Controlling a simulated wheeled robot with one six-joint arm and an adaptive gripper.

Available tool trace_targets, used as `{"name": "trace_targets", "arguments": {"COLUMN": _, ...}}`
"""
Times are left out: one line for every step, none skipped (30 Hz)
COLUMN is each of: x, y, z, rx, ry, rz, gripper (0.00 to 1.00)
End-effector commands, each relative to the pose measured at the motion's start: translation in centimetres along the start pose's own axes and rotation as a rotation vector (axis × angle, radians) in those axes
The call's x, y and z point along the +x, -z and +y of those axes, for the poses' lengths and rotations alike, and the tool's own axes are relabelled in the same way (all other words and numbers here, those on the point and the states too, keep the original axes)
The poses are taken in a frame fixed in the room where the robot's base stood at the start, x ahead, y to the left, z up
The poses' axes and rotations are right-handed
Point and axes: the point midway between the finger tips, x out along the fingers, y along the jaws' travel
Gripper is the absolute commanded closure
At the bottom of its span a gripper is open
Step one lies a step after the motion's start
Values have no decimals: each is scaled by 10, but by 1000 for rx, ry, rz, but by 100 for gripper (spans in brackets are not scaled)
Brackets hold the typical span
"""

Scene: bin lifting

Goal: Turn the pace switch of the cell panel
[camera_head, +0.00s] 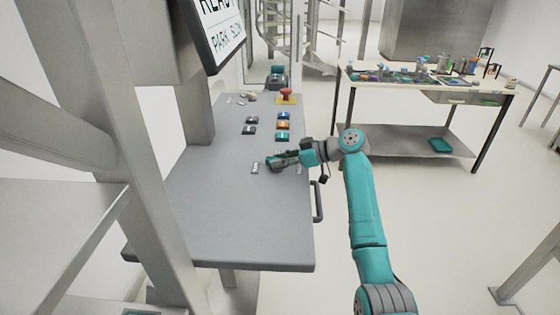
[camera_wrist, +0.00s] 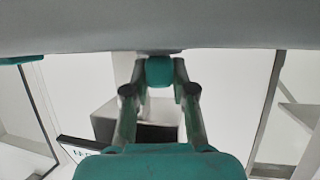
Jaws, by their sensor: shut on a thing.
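The cell panel (camera_head: 225,215) is a grey sloping desk top left of centre in the head view; its grey surface (camera_wrist: 80,30) fills the top of the wrist view. My gripper (camera_head: 272,163) reaches in from the right, low over the panel between two small label plates. In the wrist view its fingers (camera_wrist: 158,74) close together right at the panel, around a teal block below a dark base piece. I take this for the pace switch, mostly hidden by my gripper in the head view, so its angle cannot be told.
Coloured buttons (camera_head: 283,125) and a red mushroom button (camera_head: 286,93) sit farther up the panel. A screen (camera_head: 218,30) stands above it, and a handle (camera_head: 318,202) is on its right edge. A cluttered workbench (camera_head: 400,130) stands behind right, with clear floor between.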

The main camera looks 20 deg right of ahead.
Motion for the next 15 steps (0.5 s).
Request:
{"name": "trace_targets", "arguments": {"x": 0, "y": 1, "z": 2, "rx": -11, "ry": 31, "rz": 0, "gripper": 100}}
{"name": "trace_targets", "arguments": {"x": 0, "y": 1, "z": 2, "rx": -19, "ry": 48, "rz": 0, "gripper": 100}}
{"name": "trace_targets", "arguments": {"x": 0, "y": 1, "z": 2, "rx": -28, "ry": 71, "rz": 0, "gripper": 100}}
{"name": "trace_targets", "arguments": {"x": 0, "y": 2, "z": 2, "rx": -35, "ry": 86, "rz": 1, "gripper": 100}}
{"name": "trace_targets", "arguments": {"x": 0, "y": 1, "z": 2, "rx": -41, "ry": 102, "rz": 0, "gripper": 100}}
{"name": "trace_targets", "arguments": {"x": 0, "y": 1, "z": 2, "rx": -48, "ry": 120, "rz": 0, "gripper": 100}}
{"name": "trace_targets", "arguments": {"x": 0, "y": 1, "z": 2, "rx": -54, "ry": 132, "rz": 0, "gripper": 100}}
{"name": "trace_targets", "arguments": {"x": 0, "y": 1, "z": 2, "rx": -59, "ry": 145, "rz": 0, "gripper": 100}}
{"name": "trace_targets", "arguments": {"x": 0, "y": 1, "z": 2, "rx": -65, "ry": 160, "rz": 0, "gripper": 100}}
{"name": "trace_targets", "arguments": {"x": 0, "y": 1, "z": 3, "rx": -69, "ry": 169, "rz": 1, "gripper": 100}}
{"name": "trace_targets", "arguments": {"x": 0, "y": 1, "z": 3, "rx": -73, "ry": 177, "rz": 1, "gripper": 100}}
{"name": "trace_targets", "arguments": {"x": 0, "y": 1, "z": 3, "rx": -77, "ry": 188, "rz": 0, "gripper": 100}}
{"name": "trace_targets", "arguments": {"x": 0, "y": 0, "z": 3, "rx": -80, "ry": 195, "rz": 0, "gripper": 100}}
{"name": "trace_targets", "arguments": {"x": 0, "y": 0, "z": 3, "rx": -83, "ry": 200, "rz": 0, "gripper": 100}}
{"name": "trace_targets", "arguments": {"x": 0, "y": 0, "z": 3, "rx": -85, "ry": 205, "rz": 0, "gripper": 100}}
